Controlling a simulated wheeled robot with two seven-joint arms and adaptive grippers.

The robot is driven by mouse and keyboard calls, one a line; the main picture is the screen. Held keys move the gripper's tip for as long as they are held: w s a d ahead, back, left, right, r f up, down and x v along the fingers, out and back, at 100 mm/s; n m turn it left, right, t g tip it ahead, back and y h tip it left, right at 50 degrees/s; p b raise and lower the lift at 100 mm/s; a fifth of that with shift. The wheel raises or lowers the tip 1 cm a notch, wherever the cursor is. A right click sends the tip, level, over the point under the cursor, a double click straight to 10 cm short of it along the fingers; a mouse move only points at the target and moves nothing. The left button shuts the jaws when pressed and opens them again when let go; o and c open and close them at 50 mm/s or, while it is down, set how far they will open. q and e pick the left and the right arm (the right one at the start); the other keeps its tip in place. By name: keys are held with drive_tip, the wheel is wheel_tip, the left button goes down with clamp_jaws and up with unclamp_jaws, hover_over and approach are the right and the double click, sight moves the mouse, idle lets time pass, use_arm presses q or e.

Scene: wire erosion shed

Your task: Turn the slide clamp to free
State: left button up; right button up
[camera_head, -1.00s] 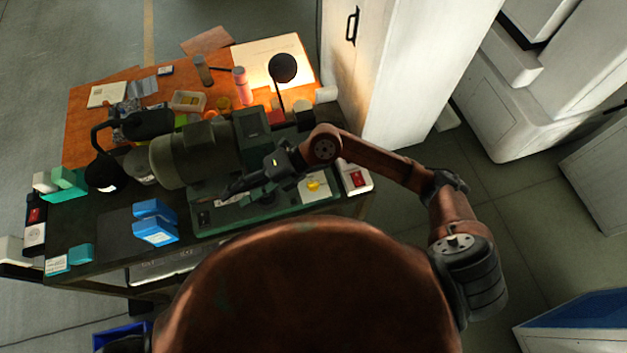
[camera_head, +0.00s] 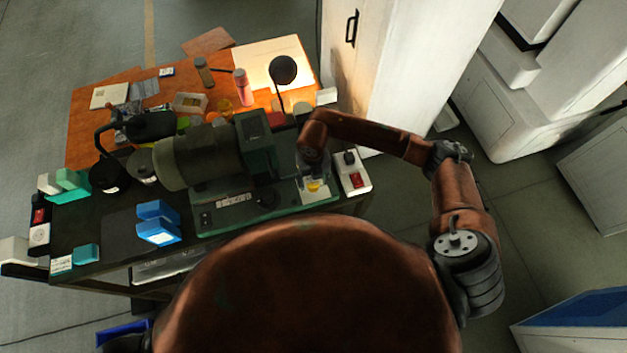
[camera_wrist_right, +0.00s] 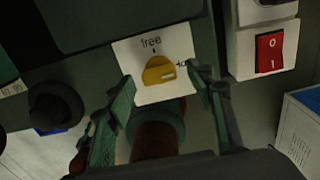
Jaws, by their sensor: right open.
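The slide clamp is a yellow knob (camera_wrist_right: 158,71) on a white plate (camera_wrist_right: 133,55) printed "free" above it. A second label to its right is partly hidden by my finger. The knob's pale mark points right, away from "free". The knob also shows in the head view (camera_head: 313,186) at the right end of the green machine (camera_head: 235,202). My right gripper (camera_wrist_right: 161,80) is open, pointing down over the plate, one finger on each side of the knob; contact cannot be told. In the head view, my right gripper (camera_head: 313,168) is partly hidden by its own arm. My left gripper is not in view.
A white box with a red rocker switch (camera_wrist_right: 270,52) stands close right of the plate; it also shows in the head view (camera_head: 352,174). A black round knob (camera_wrist_right: 55,105) is to the left. A black lamp (camera_head: 283,70) and a tall white cabinet (camera_head: 385,75) stand behind.

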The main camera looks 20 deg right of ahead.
drive_tip(key=shift+f, duration=0.6)
drive_tip(key=c, duration=1.2)
